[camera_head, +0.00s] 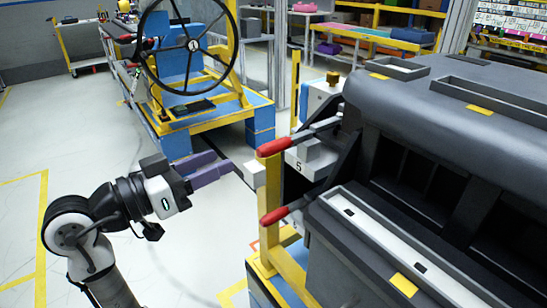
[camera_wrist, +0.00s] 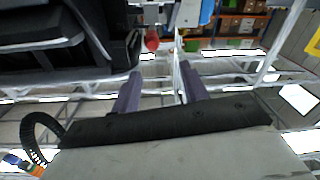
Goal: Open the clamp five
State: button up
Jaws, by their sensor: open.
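The clamp with the upper red handle (camera_head: 273,147) sits at the left end of the dashboard module (camera_head: 440,120). A white block marked 5 (camera_head: 298,167) is just below that handle. A second clamp with a red handle (camera_head: 273,216) sits lower on the same side. Both handles point left. My gripper (camera_head: 225,161) has purple fingers and is open and empty, left of the upper handle and apart from it. In the wrist view my gripper (camera_wrist: 160,85) shows its two fingers spread, with one red handle (camera_wrist: 152,40) beyond them; which clamp it belongs to I cannot tell.
A yellow post (camera_head: 270,200) with a white block (camera_head: 255,174) stands between my gripper and the module. A blue and yellow stand with a steering wheel (camera_head: 188,90) is behind. The white floor (camera_head: 190,265) in front is clear.

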aim_at(280, 145)
jog(key=shift+m+g, duration=0.3)
jog(key=shift+g, duration=0.2)
jog(key=x, duration=0.4)
jog(key=p+x, duration=0.1)
jog(key=x, duration=0.4)
jog(key=p+x, duration=0.1)
jog(key=x, duration=0.4)
jog(key=shift+s+d+f, duration=0.25)
jog(key=shift+s, duration=0.2)
grip_shut()
